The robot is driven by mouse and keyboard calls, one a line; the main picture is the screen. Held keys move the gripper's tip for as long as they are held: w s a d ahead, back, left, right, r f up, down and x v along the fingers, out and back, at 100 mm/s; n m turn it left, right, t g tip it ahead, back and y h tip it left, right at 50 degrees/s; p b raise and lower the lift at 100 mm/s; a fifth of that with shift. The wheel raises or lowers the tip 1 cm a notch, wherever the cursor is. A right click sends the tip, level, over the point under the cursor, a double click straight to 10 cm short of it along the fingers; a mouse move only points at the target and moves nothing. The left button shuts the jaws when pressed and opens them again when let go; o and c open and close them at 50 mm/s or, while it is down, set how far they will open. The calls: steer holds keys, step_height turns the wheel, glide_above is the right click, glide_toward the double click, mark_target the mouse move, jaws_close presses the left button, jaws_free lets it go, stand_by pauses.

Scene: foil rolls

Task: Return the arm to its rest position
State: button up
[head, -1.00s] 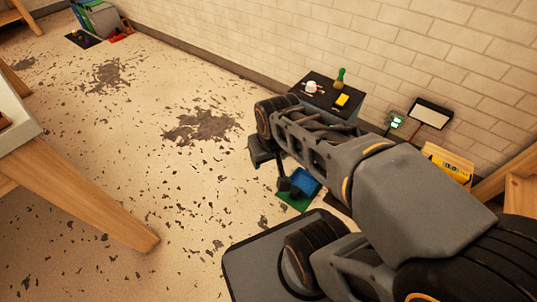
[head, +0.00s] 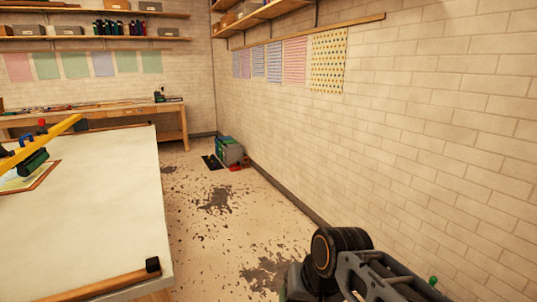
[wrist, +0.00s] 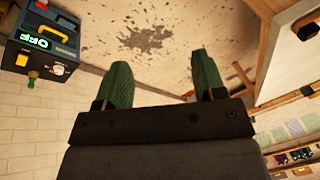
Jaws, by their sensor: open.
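My gripper (wrist: 160,84) shows in the wrist view with its two green fingers spread apart and nothing between them. Speckled floor lies beyond the fingers. In the head view my arm rises from the bottom edge, right of centre, beside the brick wall; the gripper itself is not visible there.
A large white-topped table (head: 95,215) fills the left, with a dark roller on a yellow bar (head: 40,140) over it. A brick wall (head: 430,130) runs along the right. Speckled floor (head: 220,225) is open between them. A dark box (wrist: 40,40) with a lit display shows in the wrist view.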

step_height(320, 180, up, 14)
steer(key=s+r+p, duration=0.1)
steer(key=s+p, duration=0.1)
steer(key=p, duration=1)
steer(key=d+f+t+h, duration=0.1)
steer(key=d+f, duration=0.4)
steer(key=d, duration=0.5)
steer(key=shift+w+h+p, duration=0.15)
steer(key=shift+h+p, duration=0.25)
steer(key=shift+h, duration=0.5)
